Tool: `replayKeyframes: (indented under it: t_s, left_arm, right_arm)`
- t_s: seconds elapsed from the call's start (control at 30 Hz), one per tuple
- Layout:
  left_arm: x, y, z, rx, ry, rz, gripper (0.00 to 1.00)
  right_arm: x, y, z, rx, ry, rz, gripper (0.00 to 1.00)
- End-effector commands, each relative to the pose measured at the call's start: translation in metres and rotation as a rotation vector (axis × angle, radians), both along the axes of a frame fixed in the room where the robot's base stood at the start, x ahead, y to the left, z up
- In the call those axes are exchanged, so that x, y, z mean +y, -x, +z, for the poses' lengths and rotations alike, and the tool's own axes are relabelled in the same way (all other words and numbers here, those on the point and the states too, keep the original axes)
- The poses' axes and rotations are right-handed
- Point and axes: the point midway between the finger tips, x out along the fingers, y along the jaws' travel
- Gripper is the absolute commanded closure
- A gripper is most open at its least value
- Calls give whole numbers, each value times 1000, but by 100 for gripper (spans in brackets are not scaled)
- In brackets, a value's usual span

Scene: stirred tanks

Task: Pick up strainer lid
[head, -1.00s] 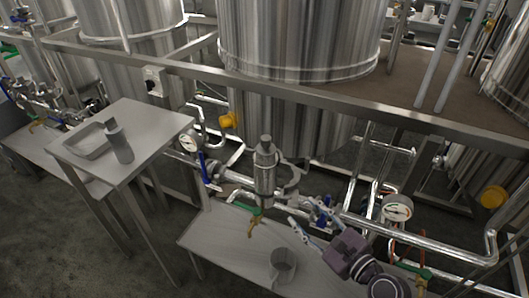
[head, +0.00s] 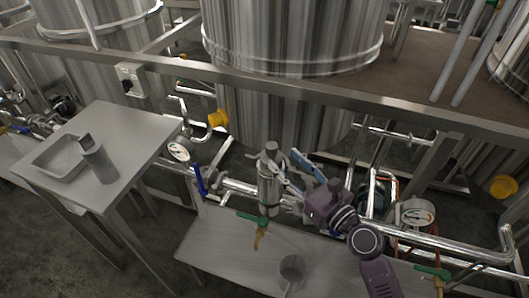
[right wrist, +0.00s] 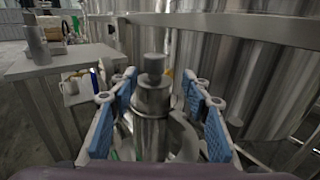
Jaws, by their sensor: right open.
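The strainer (head: 268,188) is an upright steel cylinder on the pipework in front of the big tank. Its lid (head: 270,152) is on top, with a short round knob. In the right wrist view the lid (right wrist: 152,95) sits between the fingers, with the knob rising in the middle. My right gripper (head: 284,163) is open, its blue-padded fingers reaching toward the lid from the right. In the right wrist view the gripper (right wrist: 158,84) has one finger on each side of the lid, with gaps visible. My left gripper is not in view.
A side table (head: 130,130) at left holds a shallow tray (head: 45,170) and a grey bottle (head: 99,162). A low bench (head: 215,250) below the strainer carries a metal cup (head: 291,270). Pipes, a green-handled valve (head: 252,219) and gauges (head: 179,151) surround the strainer.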

Motion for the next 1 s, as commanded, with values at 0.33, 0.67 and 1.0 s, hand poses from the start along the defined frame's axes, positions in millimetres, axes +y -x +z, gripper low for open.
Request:
replayKeyframes:
  t_s: [0.33,0.67,1.0]
  left_arm:
    - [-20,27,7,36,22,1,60]
    - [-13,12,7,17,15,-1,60]
    - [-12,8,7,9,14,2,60]
  right_arm:
    - [35,-33,6,-2,0,2,56]
    - [46,-49,3,-2,2,1,56]
    - [46,-49,3,-1,3,0,83]
